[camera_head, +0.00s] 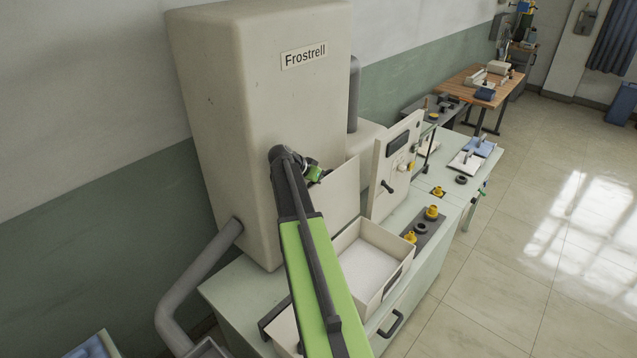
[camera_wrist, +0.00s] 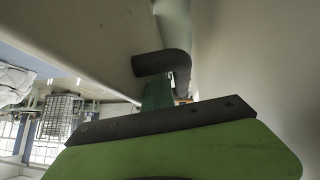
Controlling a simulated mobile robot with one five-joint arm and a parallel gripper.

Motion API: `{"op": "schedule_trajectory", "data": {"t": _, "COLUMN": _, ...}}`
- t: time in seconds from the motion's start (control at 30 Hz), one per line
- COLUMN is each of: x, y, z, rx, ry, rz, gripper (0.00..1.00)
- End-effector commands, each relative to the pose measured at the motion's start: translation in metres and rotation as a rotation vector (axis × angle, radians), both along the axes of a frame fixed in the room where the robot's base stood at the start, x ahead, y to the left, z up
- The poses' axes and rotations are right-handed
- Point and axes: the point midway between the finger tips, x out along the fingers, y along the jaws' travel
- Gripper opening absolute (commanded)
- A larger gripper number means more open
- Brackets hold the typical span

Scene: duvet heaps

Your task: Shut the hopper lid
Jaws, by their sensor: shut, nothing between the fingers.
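The hopper (camera_head: 398,283) is an open-topped cream box on the pale green bench, with a white fill inside. Its lid, a flat cream panel (camera_head: 341,196), stands up at the hopper's back edge, so the hopper is open. My gripper (camera_head: 317,173) is at the lid's upper left, by the tall cabinet; its green tip shows there, and the arm covers part of the lid and hopper. In the wrist view my gripper (camera_wrist: 163,72) is shut and empty, between a pale panel (camera_wrist: 95,40), apparently the lid, and another pale surface. Whether it touches the lid I cannot tell.
The tall cream cabinet (camera_head: 262,110) marked Frostrell stands close behind. An upright control panel (camera_head: 395,165) stands right of the lid. Yellow and black knobs (camera_head: 421,229) line a dark strip right of the hopper. The tiled floor (camera_head: 540,250) at right is clear.

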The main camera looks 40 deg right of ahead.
Motion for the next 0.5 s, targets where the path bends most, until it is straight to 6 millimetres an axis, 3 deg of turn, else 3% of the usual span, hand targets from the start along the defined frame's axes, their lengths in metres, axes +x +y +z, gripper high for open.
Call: {"op": "schedule_trajectory", "data": {"t": 0.5, "x": 0.0062, "y": 0.0105, "z": 0.0049, "rx": -0.003, "ry": 0.005, "rz": 0.017, "gripper": 0.0}}
